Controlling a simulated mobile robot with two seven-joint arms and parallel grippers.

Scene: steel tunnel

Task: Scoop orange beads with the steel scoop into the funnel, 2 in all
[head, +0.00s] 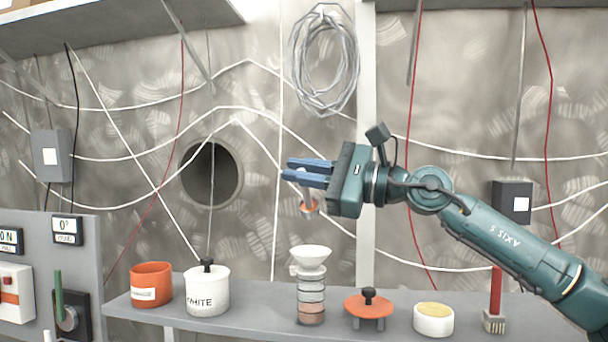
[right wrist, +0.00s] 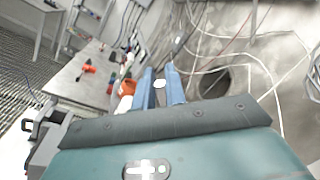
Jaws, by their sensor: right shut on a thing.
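My right gripper (head: 308,172) is in the air above the shelf, its blue fingers shut on the steel scoop (head: 304,192). The scoop hangs below the fingers, with orange showing at its bowl; single beads are too small to make out. The white funnel (head: 311,257) sits on a clear banded jar (head: 311,290), below the scoop and apart from it. The jar's bottom layer is brownish pink. The open orange pot (head: 151,285) stands at the left; its contents are hidden by its wall. The right wrist view shows the fingers (right wrist: 161,88). My left gripper is out of view.
A lidded white pot (head: 207,292) stands between the orange pot and the jar. Right of the jar are an orange lid (head: 368,306) on a stand, a white bowl (head: 433,320) with a yellow top and a red-handled brush (head: 495,300). The air around the gripper is clear.

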